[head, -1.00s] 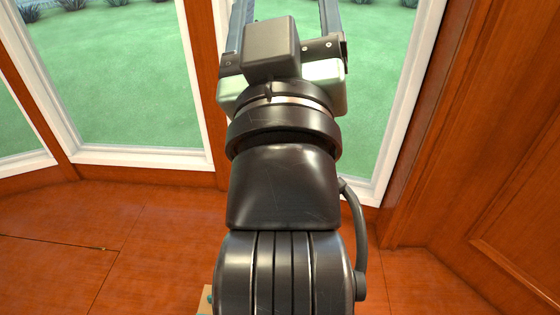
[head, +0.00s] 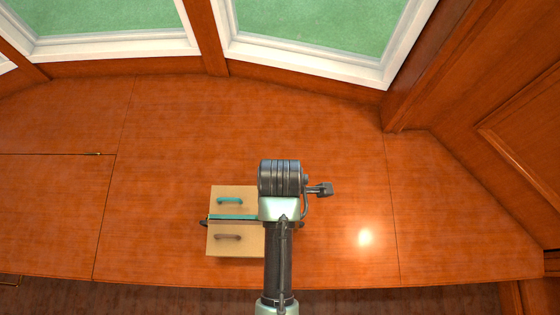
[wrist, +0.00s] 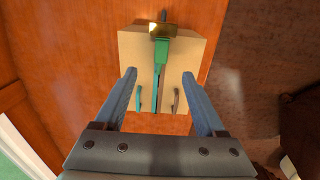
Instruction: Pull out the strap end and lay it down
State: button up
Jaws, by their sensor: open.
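A pale wooden box (head: 247,194) stands on the wood surface, with a teal handle (head: 230,201) and a grey-brown handle (head: 228,237) on its top. A teal strap (head: 233,217) runs between the handles. In the wrist view the box (wrist: 190,50) shows the strap (wrist: 160,55) passing at a brass buckle (wrist: 172,31) near the far edge; a dark strap piece shows beyond it. In the head view my arm hides the buckle. My gripper (wrist: 159,73) is open and empty, its fingers either side of the strap in the picture, apart from it.
The wooden surface (head: 160,140) around the box is broad and clear. Its front edge lies close below the box, with a dark floor (head: 150,300) beyond. White-framed windows (head: 320,45) stand at the back, a panelled wall (head: 500,110) at right.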

notch_tip(320, 180, down, 13)
jog(key=shift+s+f+b, duration=0.1)
jog(key=shift+b, duration=0.75)
grip_shut()
